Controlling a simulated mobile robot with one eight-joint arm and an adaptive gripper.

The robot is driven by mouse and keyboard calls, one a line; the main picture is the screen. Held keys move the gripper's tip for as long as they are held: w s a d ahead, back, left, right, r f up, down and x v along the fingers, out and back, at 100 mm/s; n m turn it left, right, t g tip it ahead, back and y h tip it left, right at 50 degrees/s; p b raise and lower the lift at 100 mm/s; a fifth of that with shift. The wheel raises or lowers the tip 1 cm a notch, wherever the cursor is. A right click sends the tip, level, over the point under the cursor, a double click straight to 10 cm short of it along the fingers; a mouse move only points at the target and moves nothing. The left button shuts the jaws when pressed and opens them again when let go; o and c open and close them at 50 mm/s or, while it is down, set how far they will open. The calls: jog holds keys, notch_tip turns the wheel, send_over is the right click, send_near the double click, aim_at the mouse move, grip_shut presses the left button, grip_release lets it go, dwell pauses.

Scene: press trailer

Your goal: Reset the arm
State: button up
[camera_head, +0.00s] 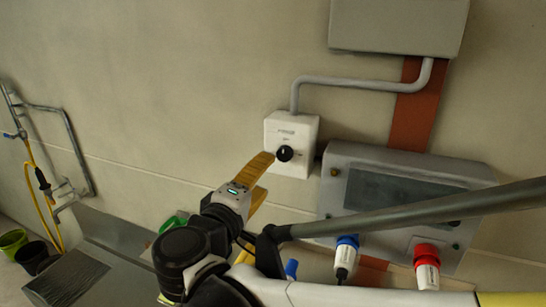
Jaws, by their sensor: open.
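My gripper (264,178) is seen from behind, with yellow fingers and a small green light on its grey body. Its fingers point up and right, toward a white switch box (304,134) on the wall. The box has a round black knob (285,153) on its front. The upper finger's tip appears just left of the knob; I cannot tell whether they touch. The gripper is open, and I see nothing between its fingers. My dark and white arm comes in from the bottom of the view.
A grey panel box (401,191) with a dark window is right of the switch box, with a blue plug (346,255) and a red plug (427,265) below. A grey bar (420,211) crosses before it. A grey cabinet (396,24) hangs above. Buckets (32,256) stand far left.

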jog(key=s+d+f+m+g+b, duration=0.1)
jog(key=d+f+g, duration=0.1)
jog(key=d+f, duration=0.2)
jog(key=s+d+f+m+g+b, duration=0.1)
jog(key=s+d+f+m+g, duration=0.1)
jog(key=d+f, duration=0.3)
jog(key=s+d+f+m+g+b, duration=0.1)
jog(key=s+d+f+m+g, duration=0.1)
jog(key=d, duration=0.8)
notch_tip(320, 180, down, 3)
jog(key=shift+s+d+r+g+y+b, duration=0.1)
jog(key=shift+r+g+y+b, duration=0.1)
jog(key=shift+g+y+b, duration=0.3)
jog(key=s+d+f+m+g+y+b, duration=0.2)
jog(key=s+d+f+m+y, duration=0.1)
jog(key=s+f+m, duration=0.4)
jog(key=s+f+y, duration=0.1)
jog(key=s+f, duration=0.1)
jog(key=s, duration=0.2)
jog(key=shift+d+y+b, duration=0.2)
jog(key=shift+y+b, duration=0.1)
jog(key=shift+y, duration=0.1)
